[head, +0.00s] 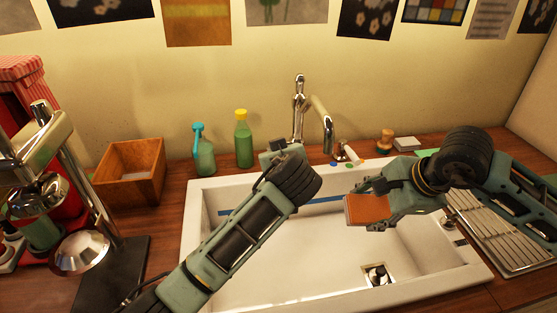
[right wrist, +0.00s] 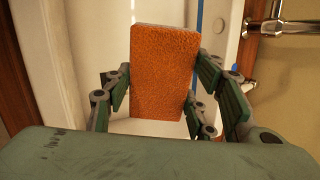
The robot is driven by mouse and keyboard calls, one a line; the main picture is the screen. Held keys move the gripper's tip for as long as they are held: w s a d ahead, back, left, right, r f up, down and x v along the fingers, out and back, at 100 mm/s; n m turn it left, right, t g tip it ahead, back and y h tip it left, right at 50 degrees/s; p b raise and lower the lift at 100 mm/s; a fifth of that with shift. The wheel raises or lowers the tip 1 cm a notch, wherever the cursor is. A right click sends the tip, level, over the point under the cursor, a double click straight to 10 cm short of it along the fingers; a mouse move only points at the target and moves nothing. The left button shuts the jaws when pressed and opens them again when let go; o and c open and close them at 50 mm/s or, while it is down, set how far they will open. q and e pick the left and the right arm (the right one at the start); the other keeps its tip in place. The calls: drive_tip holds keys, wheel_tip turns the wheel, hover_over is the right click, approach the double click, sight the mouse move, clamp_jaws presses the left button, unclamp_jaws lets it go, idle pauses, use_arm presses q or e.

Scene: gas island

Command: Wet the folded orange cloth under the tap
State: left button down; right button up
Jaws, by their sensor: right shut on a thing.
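The folded orange cloth (head: 367,209) is a flat rectangular block held over the right part of the white sink (head: 196,250). My right gripper (head: 374,206) is shut on it. In the right wrist view the cloth (right wrist: 165,75) stands between the finger pairs of the gripper (right wrist: 160,95). The chrome tap (head: 300,105) stands behind the sink, with its spout (head: 328,138) curving down. The cloth is to the right of the spout and nearer me. No water stream shows. My left gripper (head: 284,150) is in front of the tap, its fingers mostly hidden by its wrist.
A teal spray bottle (head: 204,155) and a green bottle with yellow cap (head: 243,142) stand behind the sink. A wooden box (head: 132,172) and a chrome press (head: 85,245) are at left. A metal drainer (head: 497,235) lies at right.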

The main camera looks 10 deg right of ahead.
sight(377, 215)
drive_tip(key=s+r+b, duration=0.1)
drive_tip(key=s+d+b, duration=0.1)
drive_tip(key=shift+s+r+b, duration=0.3)
drive_tip(key=shift+r+b, duration=0.05)
drive_tip(key=shift+r, duration=0.05)
drive_tip(key=shift+s+d+r+b, duration=0.1)
drive_tip(key=shift+s+r+b, duration=0.25)
drive_tip(key=shift+s+r, duration=0.1)
drive_tip(key=shift+r, duration=0.1)
idle(0.6)
